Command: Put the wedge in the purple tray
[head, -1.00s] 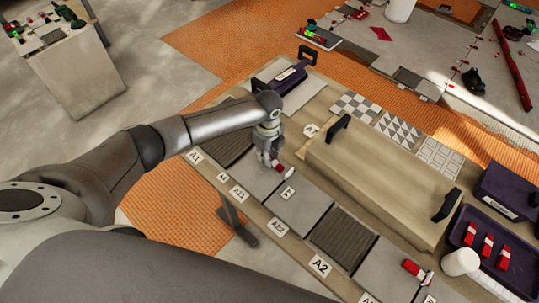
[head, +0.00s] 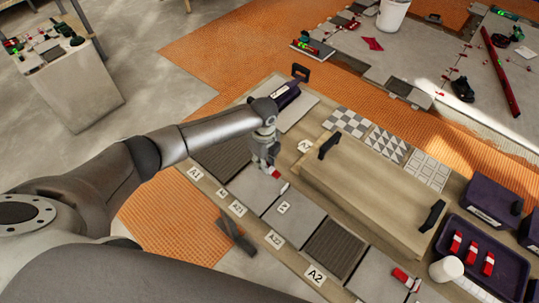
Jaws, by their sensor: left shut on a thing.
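My left gripper (head: 265,164) is low over the row of grey tiles. It is shut on a small red wedge (head: 275,174), partly hidden by the fingers. A small white clip (head: 285,187) stands at the tile joint just beyond the wedge, and a small gap seems to show between them. The purple tray (head: 512,274) is at the lower right, with several red wedges (head: 472,248) lying in it. Another red wedge (head: 402,276) is at a tile joint at the lower right, with a white clip beside it. My right gripper is out of view.
A long beige box (head: 375,185) with black handles lies between the left gripper and the purple tray. A white cup (head: 446,270) stands at the tray's near left edge. A dark purple container (head: 490,203) is behind the tray. Patterned tiles (head: 385,145) lie behind the box.

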